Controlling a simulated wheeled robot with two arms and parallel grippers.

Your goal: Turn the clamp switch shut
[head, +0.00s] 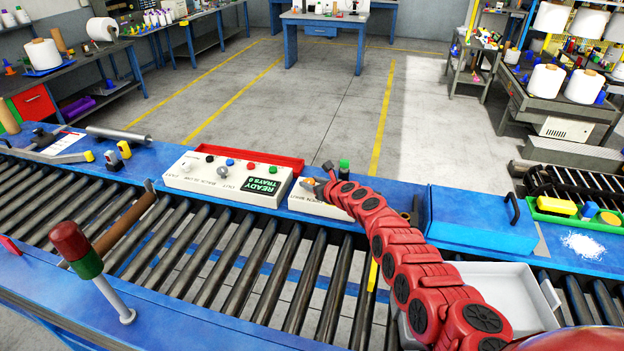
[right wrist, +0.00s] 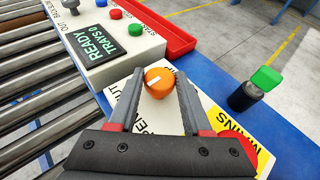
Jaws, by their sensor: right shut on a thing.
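The clamp switch is an orange knob with a white line (right wrist: 158,84), on a white box (right wrist: 118,92) with black lettering. In the right wrist view the lettering is partly covered by my fingers, and the white line slants toward the upper right. My right gripper (right wrist: 156,92) has its two fingers on either side of the knob, shut on it. In the head view my right gripper (head: 320,184) reaches the white box (head: 310,204) from the right, and the knob is small there. My left gripper is in neither view.
A white control box (head: 225,182) with a green "READY TRAYS" display (head: 264,187) stands left of the switch. A red tray (head: 270,160) lies behind it. A green-topped post (head: 344,166) stands close beyond my gripper. The roller conveyor (head: 240,255) runs in front.

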